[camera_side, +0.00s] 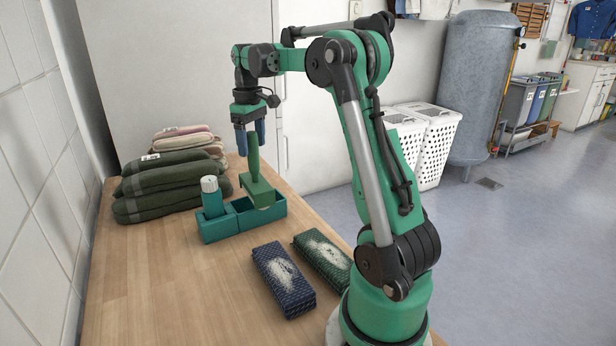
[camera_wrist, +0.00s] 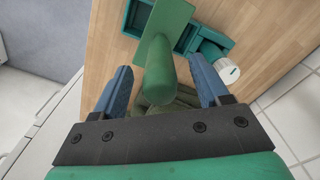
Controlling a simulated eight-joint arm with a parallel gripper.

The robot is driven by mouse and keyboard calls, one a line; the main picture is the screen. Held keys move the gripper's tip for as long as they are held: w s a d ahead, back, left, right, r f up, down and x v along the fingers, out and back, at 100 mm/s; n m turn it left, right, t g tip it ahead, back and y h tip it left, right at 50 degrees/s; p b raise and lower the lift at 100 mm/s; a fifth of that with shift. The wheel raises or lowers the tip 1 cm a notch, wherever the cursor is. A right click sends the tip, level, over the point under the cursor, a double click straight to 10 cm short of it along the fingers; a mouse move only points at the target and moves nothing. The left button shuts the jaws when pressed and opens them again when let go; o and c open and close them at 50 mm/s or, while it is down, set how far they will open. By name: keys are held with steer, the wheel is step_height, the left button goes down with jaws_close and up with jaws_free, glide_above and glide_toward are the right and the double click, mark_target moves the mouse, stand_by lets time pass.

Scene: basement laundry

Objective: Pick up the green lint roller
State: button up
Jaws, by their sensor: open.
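The green lint roller (camera_side: 260,192) stands handle up, its broad block-like head at the right part of a teal two-part holder (camera_side: 222,230). In the wrist view the lint roller (camera_wrist: 158,82) shows its rounded handle end pointing towards me. My gripper (camera_side: 250,140) is above it, pointing down, with blue fingers spread. In the wrist view my gripper (camera_wrist: 165,88) is open, with the handle between the fingers and a visible gap on each side. The lower end of the head is partly hidden by the holder.
A white-capped teal bottle (camera_side: 212,197) stands at the left of the holder, close to the roller. Folded green cloths (camera_side: 165,186) are stacked behind. Two dark woven blocks, one blue (camera_side: 283,279) and one green (camera_side: 322,258), lie in front. The wooden table (camera_side: 165,290) is clear at front left.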

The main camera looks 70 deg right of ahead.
steer(key=shift+f, duration=0.25)
jaws_close()
stand_by(1.4)
